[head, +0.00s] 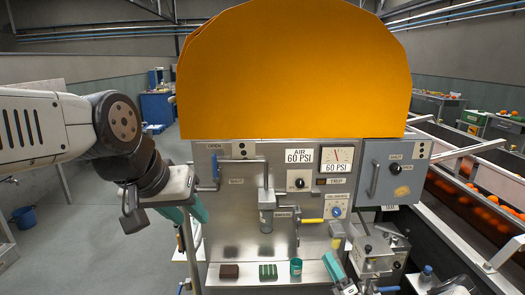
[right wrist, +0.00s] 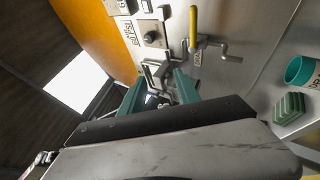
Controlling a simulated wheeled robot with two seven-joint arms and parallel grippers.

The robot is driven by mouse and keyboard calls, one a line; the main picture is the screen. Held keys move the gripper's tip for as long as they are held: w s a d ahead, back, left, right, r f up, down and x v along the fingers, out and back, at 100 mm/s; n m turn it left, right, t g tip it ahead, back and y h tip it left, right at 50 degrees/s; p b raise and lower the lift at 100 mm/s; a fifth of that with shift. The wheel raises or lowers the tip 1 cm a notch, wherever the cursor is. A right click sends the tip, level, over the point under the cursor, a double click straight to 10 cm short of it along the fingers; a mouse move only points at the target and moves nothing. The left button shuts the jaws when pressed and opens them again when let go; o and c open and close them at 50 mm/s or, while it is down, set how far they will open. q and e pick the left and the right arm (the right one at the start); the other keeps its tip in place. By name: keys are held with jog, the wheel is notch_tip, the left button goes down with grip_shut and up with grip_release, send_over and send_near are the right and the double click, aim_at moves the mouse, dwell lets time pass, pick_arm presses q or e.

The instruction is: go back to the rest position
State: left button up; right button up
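My left gripper (head: 187,212) hangs in front of the left edge of the steel extractor panel (head: 228,222) in the head view. Its two teal fingers show apart, with nothing seen between them. My right gripper (head: 336,268) is low in front of the panel's right part, mostly cut off below. In the right wrist view its teal fingers (right wrist: 158,92) are spread apart. A dark metal lever (right wrist: 155,74) shows in the gap; I cannot tell whether it lies between the fingers or behind them.
A brown block (head: 229,271), a green ridged block (head: 268,271) and a teal cup (head: 296,267) stand on the ledge. A fruit conveyor (head: 475,210) runs at right. Open floor lies left.

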jog(key=s+a+r+n+g+y, duration=0.1)
jog(key=s+a+r+n+g, duration=0.3)
jog(key=r+n+g, duration=0.45)
jog(key=s+a+r+n+g+y, duration=0.1)
jog(key=s+a+r+n+g, duration=0.1)
jog(key=a+r+n+g, duration=0.65)
jog(key=s+a+r+n+g+y, duration=0.1)
jog(key=s+a+r+n+g, duration=0.1)
jog(key=r+n+g, duration=0.65)
jog(key=s+d+r+n+t+h, duration=0.2)
jog(key=s+r+n+t+h, duration=0.3)
jog(key=s+n, duration=0.5)
jog(key=s+d+r+n+t+h, duration=0.2)
jog(key=s+r+n+t+h, duration=0.3)
jog(key=s+r+n+h, duration=0.2)
jog(key=shift+s+d+r+n, duration=0.25)
jog(key=shift+s+r+n, duration=1.1)
jog(key=shift+r+n, duration=0.35)
